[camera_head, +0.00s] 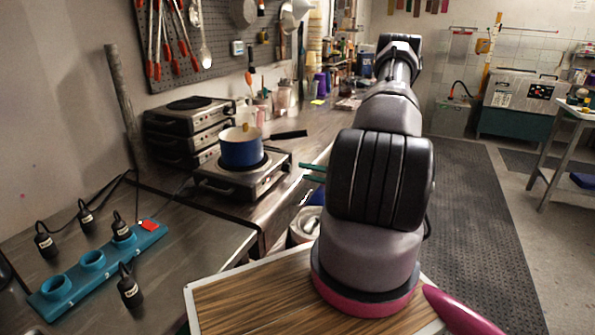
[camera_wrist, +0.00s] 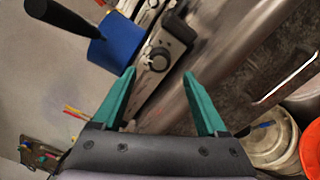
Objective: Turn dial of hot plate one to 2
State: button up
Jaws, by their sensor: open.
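A hot plate (camera_head: 258,184) stands on the metal counter with a blue pot (camera_head: 241,150) on its burner. Its front panel shows in the wrist view with a dark round dial (camera_wrist: 158,60) in a pale ring; the setting cannot be read. My gripper (camera_wrist: 160,77) is open and empty. In the wrist view the dial appears between and just beyond the two green fingertips; I see no contact. In the head view the green fingers (camera_head: 314,172) point left toward the hot plate, partly hidden by my arm. I cannot read which hot plate is number one.
Stacked hot plates (camera_head: 185,128) stand behind. The pot's black handle (camera_head: 289,135) sticks out to the right. Buckets, one orange (camera_wrist: 312,150), stand below the counter edge.

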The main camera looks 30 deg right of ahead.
jog(key=shift+v, duration=2.8)
jog(key=s+a+r+n+g, duration=0.2)
jog(key=a+r+n+g, duration=0.4)
jog(key=a+r+n, duration=0.4)
jog(key=s+a+r+n+g, duration=0.2)
jog(key=a+r+n+g, duration=0.45)
jog(key=r+n, duration=0.5)
jog(key=s+a+r+n+t+h, duration=0.2)
jog(key=s+a+r+n+h, duration=0.1)
jog(key=s+r+n, duration=0.4)
jog(key=s+a+r+n+t+h, duration=0.3)
jog(key=s+r+n+h, duration=0.3)
jog(key=r, duration=0.5)
jog(key=shift+s+r+n, duration=0.4)
jog(key=shift+s+n, duration=0.2)
jog(key=shift+n, duration=0.45)
